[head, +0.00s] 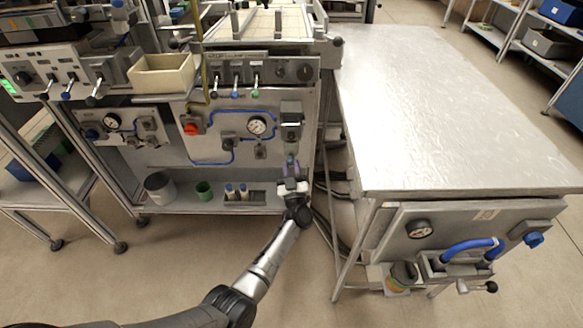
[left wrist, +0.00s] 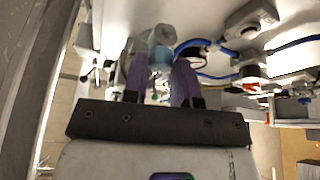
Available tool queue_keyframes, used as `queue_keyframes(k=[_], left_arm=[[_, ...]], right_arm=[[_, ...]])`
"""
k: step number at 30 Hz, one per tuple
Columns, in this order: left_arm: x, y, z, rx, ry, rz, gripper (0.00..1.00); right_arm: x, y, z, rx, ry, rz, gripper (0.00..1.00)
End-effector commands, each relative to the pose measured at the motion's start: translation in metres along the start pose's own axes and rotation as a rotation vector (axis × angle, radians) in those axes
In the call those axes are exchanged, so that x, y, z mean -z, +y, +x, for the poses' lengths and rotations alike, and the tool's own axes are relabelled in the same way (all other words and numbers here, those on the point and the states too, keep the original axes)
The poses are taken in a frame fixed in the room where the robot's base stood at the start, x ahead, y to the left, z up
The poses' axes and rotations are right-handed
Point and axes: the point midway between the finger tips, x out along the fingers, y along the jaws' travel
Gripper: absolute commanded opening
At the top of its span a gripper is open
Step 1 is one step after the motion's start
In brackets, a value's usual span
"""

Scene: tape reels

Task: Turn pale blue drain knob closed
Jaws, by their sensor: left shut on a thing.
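The pale blue drain knob (left wrist: 161,56) sits between the purple fingers of my left gripper (left wrist: 160,76) in the left wrist view. The fingers are shut on it. In the head view my left gripper (head: 291,168) reaches up to the lower right of the panel, just below a grey unit. There only a small bluish-green bit of the knob (head: 290,158) shows above the fingers. The knob's exact angle is hard to make out. My right gripper is in neither view.
The white panel carries a gauge (head: 257,125), blue hoses and a red knob (head: 191,129). A low shelf holds a grey pot (head: 159,187) and a green cup (head: 204,190). A metal table (head: 440,100) stands close on the right, with dark hoses between.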

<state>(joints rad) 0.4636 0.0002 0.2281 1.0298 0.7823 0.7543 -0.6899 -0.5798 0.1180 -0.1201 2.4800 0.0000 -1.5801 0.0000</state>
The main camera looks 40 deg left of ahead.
Motion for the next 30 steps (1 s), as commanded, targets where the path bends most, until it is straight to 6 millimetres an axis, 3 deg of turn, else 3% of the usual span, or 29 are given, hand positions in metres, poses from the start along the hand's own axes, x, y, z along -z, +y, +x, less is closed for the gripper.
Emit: queue_keyframes(k=[5, 6, 13, 23, 30], left_arm=[[0.000, 0.000, 0.000, -0.001, 0.001, 0.002, 0.02], [0.000, 0.000, 0.000, -0.001, 0.001, 0.002, 0.30], [0.000, 0.000, 0.000, -0.001, 0.000, 0.003, 0.52], [0.001, 0.000, -0.005, -0.001, -0.001, 0.003, 0.52], [0.002, 0.001, -0.042, -0.001, -0.005, 0.003, 0.52]], right_arm=[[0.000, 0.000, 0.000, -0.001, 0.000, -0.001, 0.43], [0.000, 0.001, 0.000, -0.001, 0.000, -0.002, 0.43], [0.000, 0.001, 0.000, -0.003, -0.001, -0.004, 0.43], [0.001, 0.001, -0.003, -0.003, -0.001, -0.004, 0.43], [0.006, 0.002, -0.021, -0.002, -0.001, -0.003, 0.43]])
